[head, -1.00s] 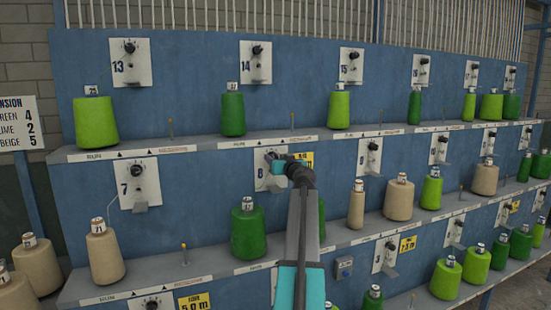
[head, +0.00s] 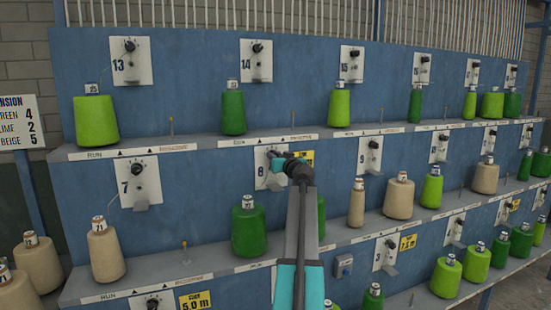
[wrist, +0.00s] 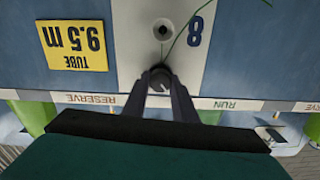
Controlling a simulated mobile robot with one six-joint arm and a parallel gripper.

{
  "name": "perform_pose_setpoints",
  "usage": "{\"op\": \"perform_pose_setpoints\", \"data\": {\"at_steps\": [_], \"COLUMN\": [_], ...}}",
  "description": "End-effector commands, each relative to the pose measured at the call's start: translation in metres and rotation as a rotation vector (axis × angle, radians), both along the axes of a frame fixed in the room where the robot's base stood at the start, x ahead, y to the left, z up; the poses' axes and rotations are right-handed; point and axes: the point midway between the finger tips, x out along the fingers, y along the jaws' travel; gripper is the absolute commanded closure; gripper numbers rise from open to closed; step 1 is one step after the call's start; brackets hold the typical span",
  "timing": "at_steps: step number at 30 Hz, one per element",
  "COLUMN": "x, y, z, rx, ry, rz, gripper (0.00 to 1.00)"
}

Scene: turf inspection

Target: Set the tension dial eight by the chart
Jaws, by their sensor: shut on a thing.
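The plate of position 8 (head: 262,180) is on the blue panel in the middle row; it also shows upside down in the wrist view (wrist: 120,20). Its dark tension dial (wrist: 160,76) sits between my gripper's fingertips (wrist: 162,82), which are shut on it. A small pale mark shows on the dial; the setting cannot be read. In the head view my gripper (head: 277,158) covers the dial. A dark green cone (head: 248,230) stands below plate 8. The tension chart (head: 14,122) at the left edge reads green 4, lime 2, beige 5.
A yellow tube tag reading 9.5 m (wrist: 72,46) is beside the plate. A green yarn (wrist: 182,32) runs by the plate's dark hole (wrist: 162,32). Dial plates 7 (head: 138,184) and 9 (head: 369,156) flank it. Shelves (head: 190,262) hold several cones below.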

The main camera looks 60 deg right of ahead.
Motion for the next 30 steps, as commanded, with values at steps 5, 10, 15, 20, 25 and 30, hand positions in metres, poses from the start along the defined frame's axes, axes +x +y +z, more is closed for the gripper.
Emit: {"op": "perform_pose_setpoints", "data": {"at_steps": [5,10,15,20,25,30], "x": [0.0008,0.0006,0.0003,0.0000,-0.0003,-0.0007], "y": [0.0004,0.0000,-0.0004,-0.0007,-0.0010,-0.0013], "z": [-0.0009,-0.0015,-0.0018,-0.0017,-0.0012,-0.0010], "rx": [0.031,0.088,0.177,0.281,0.402,0.527], "ry": [-0.021,-0.063,-0.129,-0.206,-0.295,-0.386], "rz": [0.003,0.003,0.003,0.003,0.003,0.003], "gripper": [0.97,0.97,0.97,0.97,0.97,0.97]}}
